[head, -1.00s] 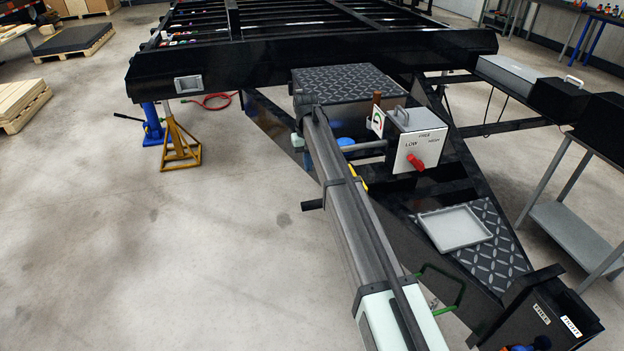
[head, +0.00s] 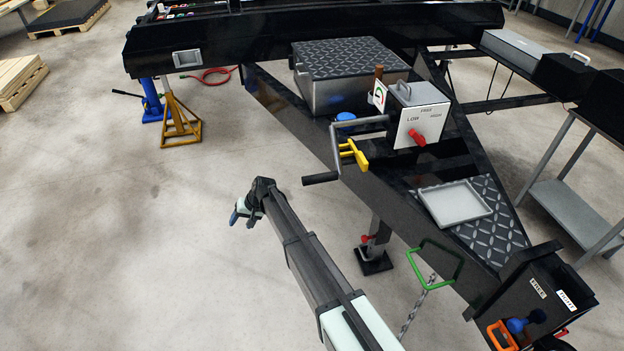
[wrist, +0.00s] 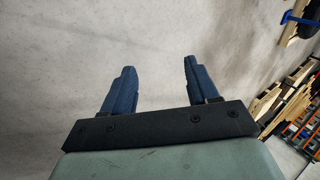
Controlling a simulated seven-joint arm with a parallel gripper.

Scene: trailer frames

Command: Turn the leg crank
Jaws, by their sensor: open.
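The leg crank (head: 336,150) is a grey bent arm with a black handle at its lower left end. It comes out of a grey gearbox (head: 420,124) marked LOW, FREE and HIGH, with a red knob (head: 417,138). A yellow clip (head: 354,153) sits beside the crank arm. The landing leg (head: 376,246) stands below the frame with its foot near the floor. My gripper (head: 241,213) is left of and below the crank handle, clear of it. In the wrist view my gripper (wrist: 157,85) has two blue fingers apart, with only bare floor between them.
The black trailer frame (head: 285,120) runs diagonally down to the right. A grey tray (head: 455,201) lies on its tread plate. A green handle (head: 433,263) and chain hang near my arm. A yellow jack stand (head: 180,122) is at the left.

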